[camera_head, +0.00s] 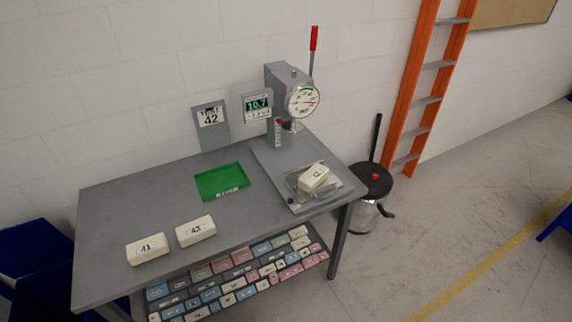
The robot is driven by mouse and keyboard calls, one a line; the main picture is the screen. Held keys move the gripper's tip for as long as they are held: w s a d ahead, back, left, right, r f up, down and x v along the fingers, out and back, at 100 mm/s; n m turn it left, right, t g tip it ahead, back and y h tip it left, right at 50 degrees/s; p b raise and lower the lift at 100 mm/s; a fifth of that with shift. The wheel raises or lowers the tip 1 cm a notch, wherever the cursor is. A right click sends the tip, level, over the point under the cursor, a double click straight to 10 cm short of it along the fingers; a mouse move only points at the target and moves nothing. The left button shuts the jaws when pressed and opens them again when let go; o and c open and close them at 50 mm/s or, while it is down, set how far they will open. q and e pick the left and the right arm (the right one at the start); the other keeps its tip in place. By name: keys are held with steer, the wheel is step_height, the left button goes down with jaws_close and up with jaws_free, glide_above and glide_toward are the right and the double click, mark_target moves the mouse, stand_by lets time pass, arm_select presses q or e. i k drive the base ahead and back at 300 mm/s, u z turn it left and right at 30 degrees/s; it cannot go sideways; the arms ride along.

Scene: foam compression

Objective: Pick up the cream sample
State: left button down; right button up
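Three cream blocks with number labels are on the grey table (130,205). One cream block (148,249), labelled 41, lies near the front left edge. Another cream block (195,231), labelled 43, lies to its right, apart from it. A third cream block (314,178) sits tilted in the picture on the plate of the press (282,88); its label is small and seems to end in 2. A card (211,127) on the wall side reads TEST 42. Neither of my grippers is in view.
A green tray (221,181) lies empty mid-table. A display (257,105) reads 10.7 beside the press's dial and red-tipped lever (313,40). Coloured blocks fill the lower shelf (235,275). A pedal bin (371,185) and orange ladder (411,85) stand right. Blue bins (40,270) stand left.

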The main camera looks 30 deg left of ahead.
mark_target(310, 180)
steer(key=u, duration=0.9)
steer(key=i, duration=0.95)
steer(key=u, duration=0.85)
